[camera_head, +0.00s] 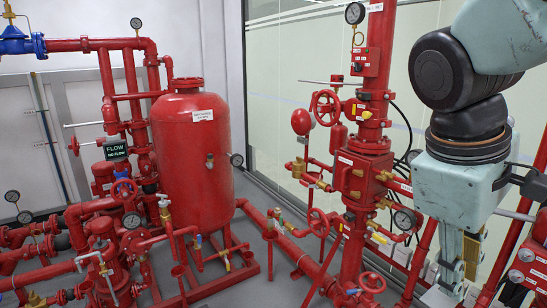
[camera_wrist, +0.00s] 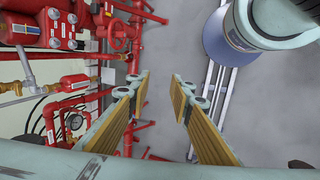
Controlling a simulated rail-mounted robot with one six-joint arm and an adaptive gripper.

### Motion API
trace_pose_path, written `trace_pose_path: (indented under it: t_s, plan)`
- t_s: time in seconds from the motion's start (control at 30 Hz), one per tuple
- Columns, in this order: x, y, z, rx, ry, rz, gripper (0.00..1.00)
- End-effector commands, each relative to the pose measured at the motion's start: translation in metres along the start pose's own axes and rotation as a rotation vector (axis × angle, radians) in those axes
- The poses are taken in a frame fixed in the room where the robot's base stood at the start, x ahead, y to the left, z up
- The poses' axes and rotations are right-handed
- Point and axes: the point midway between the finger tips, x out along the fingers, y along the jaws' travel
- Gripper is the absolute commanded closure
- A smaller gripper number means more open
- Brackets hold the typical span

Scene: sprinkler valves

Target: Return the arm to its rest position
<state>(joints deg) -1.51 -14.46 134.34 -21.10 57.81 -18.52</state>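My arm shows at the right edge of the head view, with pale teal links and black joints, in front of the red pipework. Only part of my gripper (camera_head: 455,262) shows low at the right there, pointing down. In the wrist view my gripper (camera_wrist: 159,80) has its two fingers with tan pads well apart, and nothing is between them. Below the gap are grey floor (camera_wrist: 162,105) and a few red pipe ends. The fingertips touch nothing that I can see.
A red tank (camera_head: 192,160) stands left of centre, with pipes and a pump around it. A red valve riser (camera_head: 362,180) with a handwheel (camera_head: 326,107) and gauges stands close left of my arm. Red pipes and a gauge (camera_wrist: 74,122) lie left of my gripper. A glass wall (camera_head: 290,80) is behind.

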Motion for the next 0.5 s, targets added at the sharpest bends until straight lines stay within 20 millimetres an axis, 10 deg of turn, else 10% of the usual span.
trace_pose_path:
  t_s: [0.5]
  plan:
    - [-0.025,-0.063,0.023,0.3,0.178,-0.098,0.8]
